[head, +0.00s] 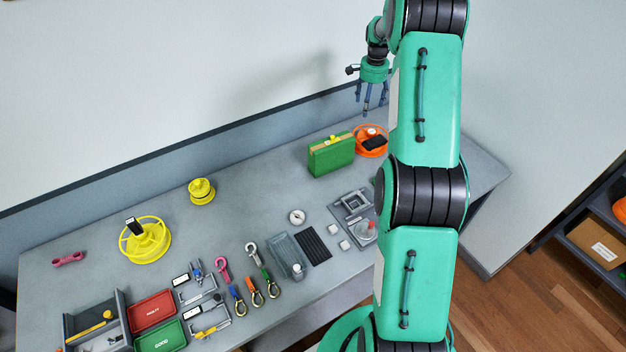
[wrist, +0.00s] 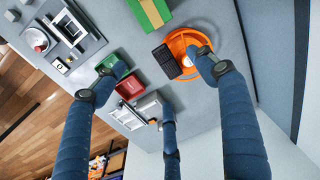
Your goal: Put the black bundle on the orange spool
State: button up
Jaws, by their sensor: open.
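The black bundle (head: 375,143) lies on the orange spool (head: 359,148) near the far right end of the bench. In the wrist view the black bundle (wrist: 166,62) rests across one side of the orange spool (wrist: 206,82), and part of it reaches past the rim. My gripper (head: 371,106) is open and empty above the spool, apart from the bundle. In the wrist view the fingers of my gripper (wrist: 165,82) are spread wide, and one covers part of the spool's rim and middle.
A green box (head: 331,155) stands close to the left of the spool. A yellow spool (head: 147,241) and a smaller yellow piece (head: 201,190) are farther left. Trays, hooks and a grey fixture (head: 354,205) fill the front. The wall runs behind the bench.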

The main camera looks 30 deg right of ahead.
jog(key=s+a+r+n+t, duration=0.1)
jog(key=s+a+r+n, duration=0.4)
jog(key=a+r, duration=0.9)
jog(key=s+a+r+n+t, duration=0.15)
jog(key=s+a+r, duration=0.55)
jog(key=a+r, duration=0.7)
jog(key=s+a+n+t, duration=0.1)
jog(key=s+a+n, duration=0.3)
jog(key=s+a, duration=0.7)
jog(key=s+a+f+n+t, duration=0.1)
jog(key=s+a+n, duration=0.4)
jog(key=s+a, duration=0.7)
jog(key=s, duration=0.7)
jog(key=shift+s+f, duration=0.2)
jog(key=shift+n+t, duration=0.25)
notch_tip(320, 180, down, 13)
jog(key=b, duration=1.3)
